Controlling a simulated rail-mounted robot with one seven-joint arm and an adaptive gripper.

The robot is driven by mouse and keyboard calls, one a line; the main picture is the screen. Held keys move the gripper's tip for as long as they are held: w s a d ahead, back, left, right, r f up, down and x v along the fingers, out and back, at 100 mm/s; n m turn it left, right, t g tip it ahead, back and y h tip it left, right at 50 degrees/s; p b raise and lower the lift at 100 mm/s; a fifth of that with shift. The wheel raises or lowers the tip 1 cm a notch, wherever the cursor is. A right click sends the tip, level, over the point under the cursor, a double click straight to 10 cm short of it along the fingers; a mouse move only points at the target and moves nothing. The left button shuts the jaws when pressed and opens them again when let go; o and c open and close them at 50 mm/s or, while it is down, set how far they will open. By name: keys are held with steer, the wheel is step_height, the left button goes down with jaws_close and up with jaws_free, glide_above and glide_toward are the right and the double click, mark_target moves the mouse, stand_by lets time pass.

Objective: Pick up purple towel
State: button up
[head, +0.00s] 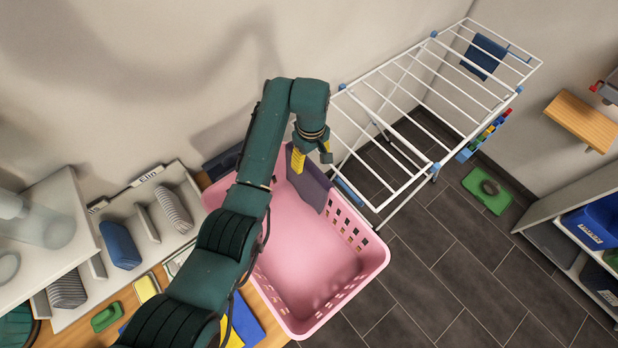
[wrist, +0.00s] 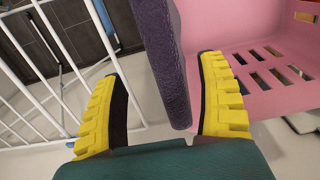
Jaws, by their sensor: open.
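The purple towel (head: 312,188) hangs over the back rim of the pink laundry basket (head: 347,282). In the wrist view the towel (wrist: 163,55) is a thick, rough-textured edge running down between my two yellow fingers. My gripper (head: 312,159) is above the back rim of the basket, at the towel's upper part. In the wrist view my gripper (wrist: 161,68) is open, with the towel nearer the right finger and a gap on the left. Whether a finger touches it, I cannot tell.
A white drying rack (head: 410,130) stands close to the right and behind the basket, holding a blue cloth (head: 484,54). Shelves with rolled towels (head: 172,209) are at left. A green item (head: 487,190) lies on the dark floor, which is mostly clear.

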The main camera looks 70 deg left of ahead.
mark_target(309, 179)
steer(key=f, duration=0.3)
steer(key=f+p, duration=0.1)
steer(key=f, duration=0.1)
steer(key=shift+s+d, duration=0.25)
steer(key=shift+s, duration=0.1)
steer(key=shift+f, duration=0.3)
jaws_close()
